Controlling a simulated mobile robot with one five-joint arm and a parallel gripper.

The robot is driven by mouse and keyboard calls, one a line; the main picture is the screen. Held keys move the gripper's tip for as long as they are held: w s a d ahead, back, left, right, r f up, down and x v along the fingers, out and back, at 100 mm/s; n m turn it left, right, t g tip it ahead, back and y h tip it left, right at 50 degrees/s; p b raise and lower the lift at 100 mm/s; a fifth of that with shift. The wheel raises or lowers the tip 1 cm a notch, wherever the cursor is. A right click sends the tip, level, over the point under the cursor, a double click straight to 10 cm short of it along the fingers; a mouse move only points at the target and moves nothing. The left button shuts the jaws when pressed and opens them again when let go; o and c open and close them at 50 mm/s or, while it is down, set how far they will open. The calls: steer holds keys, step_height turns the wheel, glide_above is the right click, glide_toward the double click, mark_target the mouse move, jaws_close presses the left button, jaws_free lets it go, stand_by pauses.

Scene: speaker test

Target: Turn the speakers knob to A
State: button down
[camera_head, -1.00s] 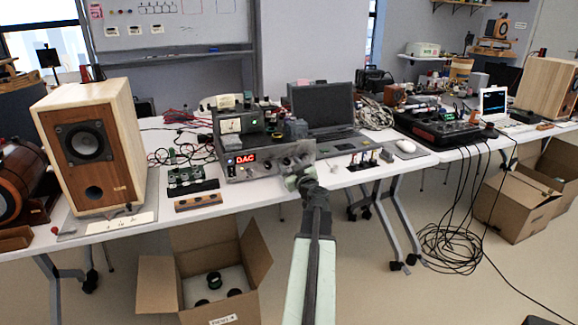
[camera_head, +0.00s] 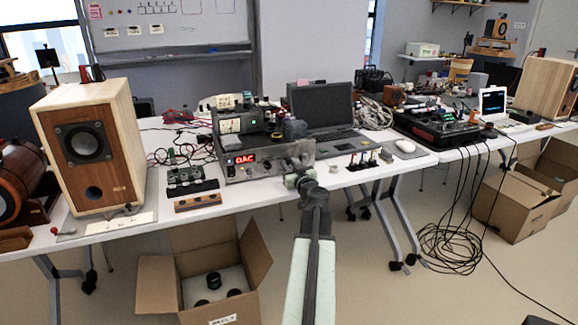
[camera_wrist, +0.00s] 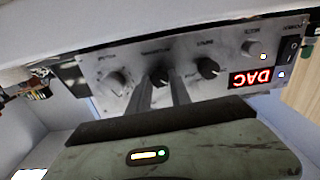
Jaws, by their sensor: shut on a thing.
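The silver front panel of the amplifier (camera_head: 235,172) stands on the table and has a lit red DAC display. In the wrist view the panel (camera_wrist: 100,67) appears upside down with a row of knobs. My gripper (camera_wrist: 162,82) is at the panel, its two fingers closed around a dark knob (camera_wrist: 158,74). The small lettering above it is too blurred to read, so I cannot tell its setting. Another black knob (camera_wrist: 208,68) sits to its right, and a silver knob (camera_wrist: 117,82) to its left. In the head view my gripper (camera_head: 298,170) hides part of the panel's right side.
A laptop (camera_head: 325,108) stands behind and right of the amplifier. Small levers (camera_head: 362,160) stand on the table to the right. A wooden speaker (camera_head: 90,140) stands at left. An open cardboard box (camera_head: 255,255) is on the floor below the table.

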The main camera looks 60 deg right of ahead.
steer(key=m, duration=0.5)
steer(key=shift+d, duration=0.1)
steer(key=shift+m, duration=0.3)
stand_by(0.4)
steer(key=c, duration=1.2)
jaws_free()
steer(key=v, duration=0.8)
